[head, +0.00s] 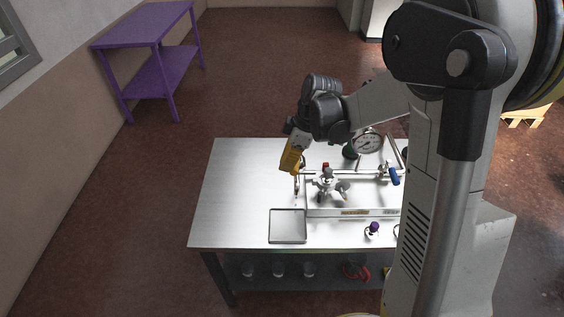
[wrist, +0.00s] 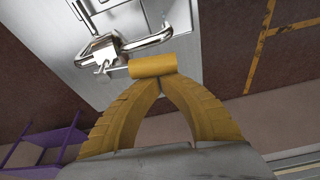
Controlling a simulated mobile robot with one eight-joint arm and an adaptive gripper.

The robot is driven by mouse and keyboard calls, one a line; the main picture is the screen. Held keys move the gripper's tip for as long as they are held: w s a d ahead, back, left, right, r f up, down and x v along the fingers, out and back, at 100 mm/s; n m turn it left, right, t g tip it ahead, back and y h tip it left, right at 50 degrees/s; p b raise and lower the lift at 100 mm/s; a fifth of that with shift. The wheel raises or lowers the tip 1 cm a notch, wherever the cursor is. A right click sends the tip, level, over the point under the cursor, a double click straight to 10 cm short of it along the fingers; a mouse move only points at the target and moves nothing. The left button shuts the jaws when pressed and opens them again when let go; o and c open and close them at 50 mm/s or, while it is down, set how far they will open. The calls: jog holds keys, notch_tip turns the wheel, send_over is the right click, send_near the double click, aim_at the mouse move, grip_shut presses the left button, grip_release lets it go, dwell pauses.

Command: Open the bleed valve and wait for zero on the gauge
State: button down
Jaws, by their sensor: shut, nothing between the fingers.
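The pressure gauge (head: 367,143) stands on the pipework at the back right of the steel table; its reading is too small to tell. A valve body with a red top (head: 326,168) and a blue handle (head: 394,176) sit along the pipe. I cannot tell for sure which part is the bleed valve. My gripper (head: 289,168) hangs at the left end of the pipework, shut and empty. In the wrist view its yellow fingertips (wrist: 152,66) meet just beside a chrome pipe with a small fitting (wrist: 104,52); I cannot tell whether they touch it.
A shallow grey tray (head: 288,239) lies at the table's front. A small purple-topped item (head: 373,228) stands to its right. The steel table (head: 228,190) is clear on the left. Several items sit on its lower shelf. A purple bench (head: 146,25) stands behind, left. My arm hides the table's right side.

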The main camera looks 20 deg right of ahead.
jog(key=shift+s+d, duration=0.2)
jog(key=shift+d, duration=0.05)
jog(key=shift+a, duration=0.15)
dwell(0.4)
jog(key=w+a+f+b, duration=0.1)
jog(key=w+a, duration=0.1)
jog(key=a, duration=0.2)
jog(key=d+p+v, duration=0.1)
jog(key=p+v, duration=0.2)
jog(key=v, duration=0.8)
jog(key=s+a+m+t+h+b, duration=0.1)
jog(key=s+m+t+h+b, duration=0.2)
jog(key=s+m, duration=1)
jog(key=s+t+b, duration=0.2)
jog(key=s, duration=0.4)
jog(key=shift+s+t, duration=0.3)
jog(key=shift+t, duration=0.1)
